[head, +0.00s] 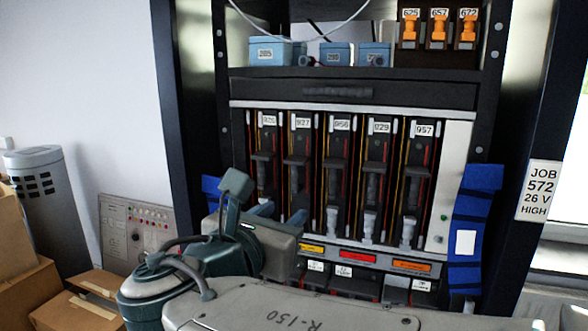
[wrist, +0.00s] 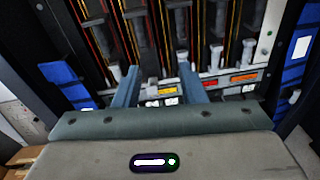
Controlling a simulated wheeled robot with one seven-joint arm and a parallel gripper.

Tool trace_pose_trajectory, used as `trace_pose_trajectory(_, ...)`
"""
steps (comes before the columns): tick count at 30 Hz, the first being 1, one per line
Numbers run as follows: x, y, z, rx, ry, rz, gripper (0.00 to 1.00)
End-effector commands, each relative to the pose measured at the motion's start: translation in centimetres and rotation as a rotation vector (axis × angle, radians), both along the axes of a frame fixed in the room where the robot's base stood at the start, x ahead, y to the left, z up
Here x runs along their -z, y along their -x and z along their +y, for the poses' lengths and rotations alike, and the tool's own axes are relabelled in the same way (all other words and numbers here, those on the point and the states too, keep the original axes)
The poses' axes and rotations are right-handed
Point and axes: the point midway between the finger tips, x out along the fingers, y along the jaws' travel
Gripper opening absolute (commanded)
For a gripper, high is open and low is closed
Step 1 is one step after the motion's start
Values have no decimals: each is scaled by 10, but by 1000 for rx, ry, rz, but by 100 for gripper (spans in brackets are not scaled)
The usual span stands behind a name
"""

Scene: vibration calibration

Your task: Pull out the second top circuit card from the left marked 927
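The card marked 927 (head: 297,168) is second from the left in the upper row of the rack, with its dark handle upright in its slot. It appears seated level with its neighbours. In the wrist view, a dark card (wrist: 137,30) that seems to be 927 rises beyond my left finger, its label out of frame. My gripper (head: 282,213) is low in front of the left cards and hides the foot of the row there. In the wrist view my gripper (wrist: 159,82) has its two fingers well apart with nothing between them.
Cards 925 (head: 264,165), 956 (head: 336,170), 929 (head: 374,170) and 957 (head: 415,170) stand close beside it. Coloured labels (head: 357,256) and a lower row sit below. Blue strips (head: 467,235) flank the rack. Boxes (head: 95,300) stand at left.

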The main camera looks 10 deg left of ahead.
Motion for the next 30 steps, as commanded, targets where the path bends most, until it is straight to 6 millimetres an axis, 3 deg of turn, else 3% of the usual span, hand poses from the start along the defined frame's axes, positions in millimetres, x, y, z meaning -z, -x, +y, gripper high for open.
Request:
trace_pose_trajectory(3, -18, 12, 20, -52, 64, -57, 37)
trace_pose_trajectory(8, -24, 7, 25, -63, 86, -76, 37)
trace_pose_trajectory(21, -24, -80, 17, -60, 85, -73, 37)
trace_pose_trajectory(30, -23, -118, 14, -62, 84, -73, 37)
